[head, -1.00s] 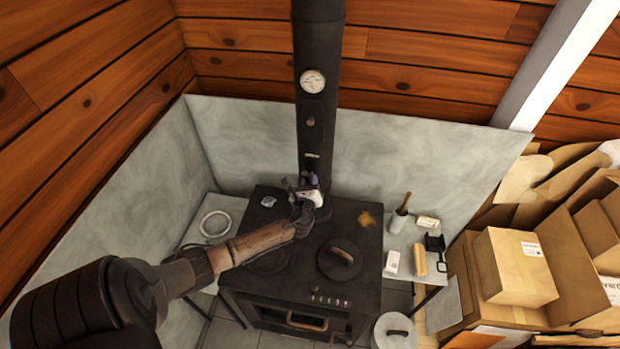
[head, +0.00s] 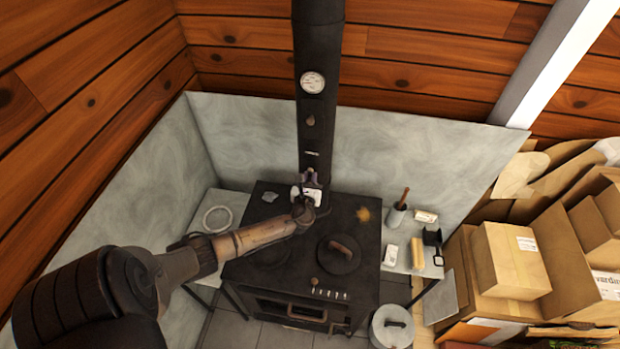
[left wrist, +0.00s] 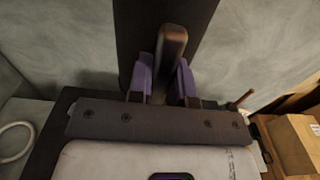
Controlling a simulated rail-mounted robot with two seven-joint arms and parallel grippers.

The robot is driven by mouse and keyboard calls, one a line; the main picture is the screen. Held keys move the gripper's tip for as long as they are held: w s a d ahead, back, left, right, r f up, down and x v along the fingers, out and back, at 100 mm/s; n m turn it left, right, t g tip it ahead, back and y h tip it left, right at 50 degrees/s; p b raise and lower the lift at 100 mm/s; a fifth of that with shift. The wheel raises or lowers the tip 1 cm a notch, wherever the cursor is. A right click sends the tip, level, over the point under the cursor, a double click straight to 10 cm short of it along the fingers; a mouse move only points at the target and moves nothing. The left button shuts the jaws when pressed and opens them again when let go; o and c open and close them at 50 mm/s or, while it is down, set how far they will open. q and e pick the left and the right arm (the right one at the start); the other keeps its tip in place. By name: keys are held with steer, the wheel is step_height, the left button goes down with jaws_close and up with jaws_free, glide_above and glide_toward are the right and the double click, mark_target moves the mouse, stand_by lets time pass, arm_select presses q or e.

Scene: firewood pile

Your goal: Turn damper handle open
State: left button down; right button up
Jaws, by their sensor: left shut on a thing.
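The black stove pipe (head: 318,60) rises from the back of the black stove (head: 267,215). My left gripper (head: 309,178) is at the lower front of the pipe, just above the stove top. In the left wrist view, its purple fingers (left wrist: 165,66) stand on both sides of a brownish damper handle (left wrist: 174,42) and are shut on it. The handle looks upright along the pipe (left wrist: 135,25) in that view. In the head view the gripper hides the handle. My right gripper is not in view.
A round gauge (head: 312,82) and a small knob (head: 310,120) sit higher on the pipe. A lid with a handle (head: 340,255) lies on the stove. Side tables hold a ring (head: 217,219) and a cup (head: 396,217). Cardboard boxes (head: 512,260) fill the right.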

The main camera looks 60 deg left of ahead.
arm_select(q)
steer(key=c, duration=1)
jaws_free()
steer(key=shift+c, duration=0.2)
steer(key=shift+d, duration=0.1)
steer(key=b+v, duration=0.2)
steer(key=v, duration=1.1)
steer(key=shift+s+d, duration=0.2)
steer(key=shift+s, duration=0.15)
